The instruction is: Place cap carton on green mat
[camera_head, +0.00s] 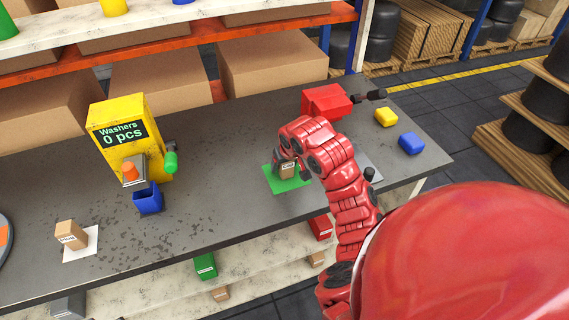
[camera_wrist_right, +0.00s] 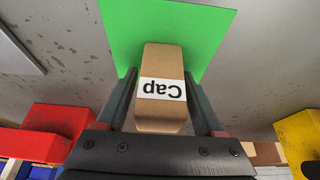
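The cap carton (camera_wrist_right: 160,108) is a small brown box with a white "Cap" label. It is between the two fingers of my right gripper (camera_wrist_right: 162,105), which look closed against its sides. In the head view the carton (camera_head: 287,170) is over or on the green mat (camera_head: 290,184) on the grey table; I cannot tell if it touches the mat. The mat also fills the top middle of the right wrist view (camera_wrist_right: 190,30). My right arm hides part of the mat. My left gripper is not in view.
A yellow washer dispenser (camera_head: 118,125) with a blue bin (camera_head: 148,199) stands left. Another carton (camera_head: 71,234) sits on a white mat (camera_head: 92,246). A red vise-like block (camera_head: 326,102) is behind my arm. Yellow (camera_head: 386,117) and blue (camera_head: 411,143) blocks lie right. Mid-table is clear.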

